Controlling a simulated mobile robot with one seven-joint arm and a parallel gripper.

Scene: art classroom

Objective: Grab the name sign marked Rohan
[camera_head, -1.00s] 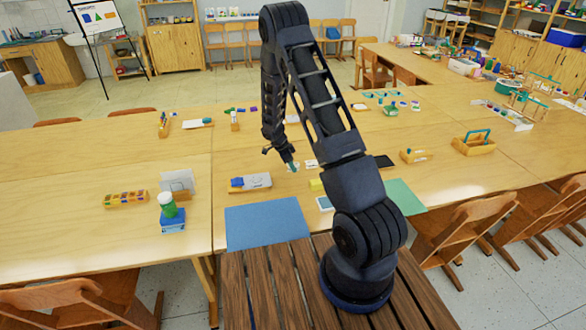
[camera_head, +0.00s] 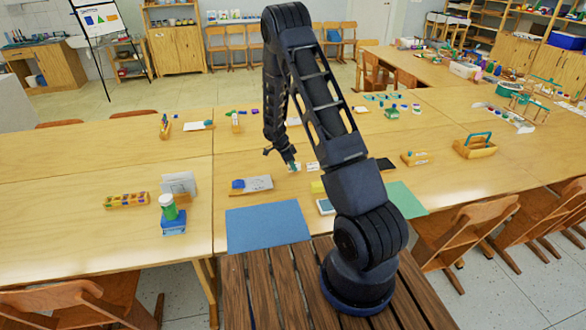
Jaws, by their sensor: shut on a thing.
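My gripper (camera_head: 291,165) is low over the middle table, behind the blue mat. It is shut on a small white card-like sign (camera_head: 296,168), which shows only in part at its fingertips. A second small white sign (camera_head: 313,166) stands just to the right of it on the table. The writing on both is too small to read, so I cannot tell which is marked Rohan. My arm hides part of the table behind the gripper.
A blue mat (camera_head: 268,227) and a green mat (camera_head: 405,199) lie near the front edge. A grey item with a blue part (camera_head: 251,184) lies left of the gripper. A dark tablet-like item (camera_head: 385,164) and a wooden caddy (camera_head: 475,147) are to the right.

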